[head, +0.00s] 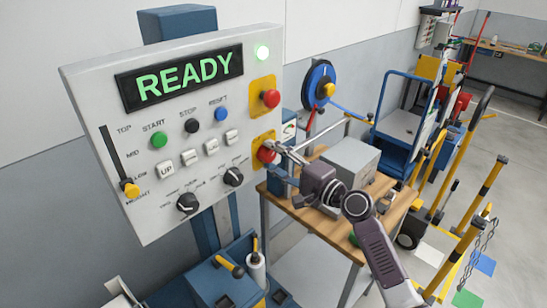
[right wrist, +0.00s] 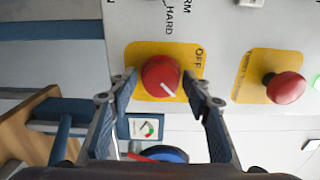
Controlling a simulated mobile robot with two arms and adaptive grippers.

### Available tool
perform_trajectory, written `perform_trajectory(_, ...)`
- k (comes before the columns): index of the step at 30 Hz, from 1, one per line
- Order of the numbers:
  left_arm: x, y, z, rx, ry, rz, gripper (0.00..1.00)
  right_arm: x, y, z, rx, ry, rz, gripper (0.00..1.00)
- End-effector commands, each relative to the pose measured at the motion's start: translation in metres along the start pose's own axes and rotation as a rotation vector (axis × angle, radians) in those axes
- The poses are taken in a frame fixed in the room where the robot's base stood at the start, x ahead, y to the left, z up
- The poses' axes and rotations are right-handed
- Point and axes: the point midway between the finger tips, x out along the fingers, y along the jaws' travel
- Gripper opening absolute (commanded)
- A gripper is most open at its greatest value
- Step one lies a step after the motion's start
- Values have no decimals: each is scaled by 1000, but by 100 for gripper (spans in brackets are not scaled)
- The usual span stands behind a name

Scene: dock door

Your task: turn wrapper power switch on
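The wrapper's control panel (head: 90,80) fills the left of the head view, its display (head: 180,77) reading READY in green. The power switch, a red rotary knob (right wrist: 161,76) on a yellow plate (right wrist: 133,56), shows a white mark pointing to lower right in the right wrist view. The plate's OFF label (right wrist: 199,58) reads sideways. My right gripper (right wrist: 163,84) is open, its fingers on either side of the knob with small gaps. In the head view my right gripper (head: 276,149) partly covers the knob (head: 265,154). My left gripper is out of view.
A red mushroom button (head: 271,98) on its own yellow plate is above the switch. Black dials (head: 188,203) and a slider (head: 131,190) are on the panel. A wooden workbench (head: 330,225) stands beneath my right arm.

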Motion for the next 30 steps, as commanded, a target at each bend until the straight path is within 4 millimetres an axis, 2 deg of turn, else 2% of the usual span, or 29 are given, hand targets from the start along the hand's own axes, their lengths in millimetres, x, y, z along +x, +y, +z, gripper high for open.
perform_trajectory(9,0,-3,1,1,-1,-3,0,0,-1,0,-3,0,-1,52)
perform_trajectory(13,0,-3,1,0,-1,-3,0,-9,0,-1,-4,2,-1,52)
perform_trajectory(17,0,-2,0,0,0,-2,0,-29,1,-1,-4,2,2,52)
perform_trajectory(24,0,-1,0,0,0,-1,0,-81,1,-1,-3,2,2,52)
perform_trajectory(30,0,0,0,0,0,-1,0,-111,1,0,-2,1,2,52)
